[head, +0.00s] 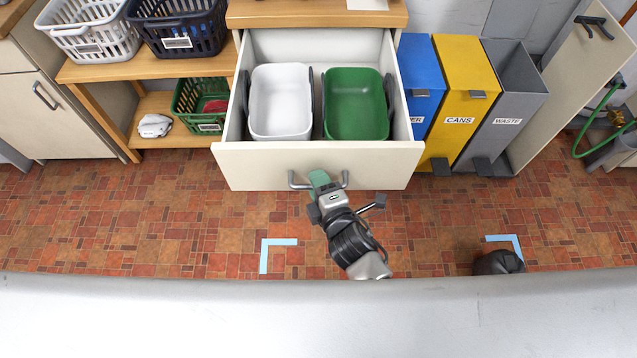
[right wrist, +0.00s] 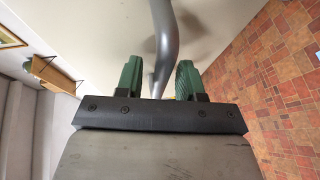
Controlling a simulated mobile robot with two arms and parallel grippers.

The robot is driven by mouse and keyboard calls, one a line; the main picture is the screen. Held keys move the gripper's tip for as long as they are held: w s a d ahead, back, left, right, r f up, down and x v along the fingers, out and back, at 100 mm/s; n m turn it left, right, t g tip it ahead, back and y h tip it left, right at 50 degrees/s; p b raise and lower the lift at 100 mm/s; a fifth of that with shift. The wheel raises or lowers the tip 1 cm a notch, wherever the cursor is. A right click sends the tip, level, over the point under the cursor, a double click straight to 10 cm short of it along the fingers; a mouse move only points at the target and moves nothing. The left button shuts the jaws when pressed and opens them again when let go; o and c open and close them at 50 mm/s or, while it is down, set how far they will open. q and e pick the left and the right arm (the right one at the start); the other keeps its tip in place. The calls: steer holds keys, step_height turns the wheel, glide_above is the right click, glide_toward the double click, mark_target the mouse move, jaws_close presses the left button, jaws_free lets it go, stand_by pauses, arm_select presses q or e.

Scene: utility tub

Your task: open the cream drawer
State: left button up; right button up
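The cream drawer (head: 235,165) is pulled well out from under the wooden counter in the head view. A white tub (head: 281,100) and a green tub (head: 356,103) stand side by side in it. Its grey bar handle (head: 293,182) is on the front, partly hidden by my right gripper (head: 319,180). In the right wrist view, the handle (right wrist: 163,40) passes between the green fingers of the right gripper (right wrist: 158,80). The fingers stand apart, with a gap beside the bar on the left. My left gripper is not in view.
Blue (head: 420,75), yellow (head: 462,95) and grey (head: 510,95) bins stand right of the drawer. A wooden shelf (head: 150,72) with baskets stands left. The tiled floor (head: 170,220) in front is mostly clear, with blue corner marks (head: 278,242).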

steer(key=v, duration=1.1)
stand_by(0.5)
steer(key=s+d+f+m+g+h, duration=0.1)
steer(key=s+d+f+m+g, duration=0.15)
steer(key=f, duration=0.55)
steer(key=s+d+f+m+g+h, duration=0.1)
steer(key=d+f+m, duration=0.15)
steer(key=f, duration=0.55)
steer(key=s+d+f+m+g+h, duration=0.1)
steer(key=s+d+f+m+g, duration=0.15)
steer(key=f, duration=0.45)
steer(key=s+d+f+m+g+h, duration=0.1)
steer(key=s+d+f+m+g, duration=0.2)
steer(key=s+d+f+m, duration=0.2)
steer(key=s+d+f+m+g+h, duration=0.2)
steer(key=s+d+f+m+g, duration=0.2)
steer(key=s+f, duration=0.7)
steer(key=s+d+m, duration=0.2)
steer(key=s, duration=0.2)
steer(key=shift+d+m+g+p, duration=0.3)
steer(key=shift+m+p, duration=0.05)
steer(key=shift+p, duration=0.05)
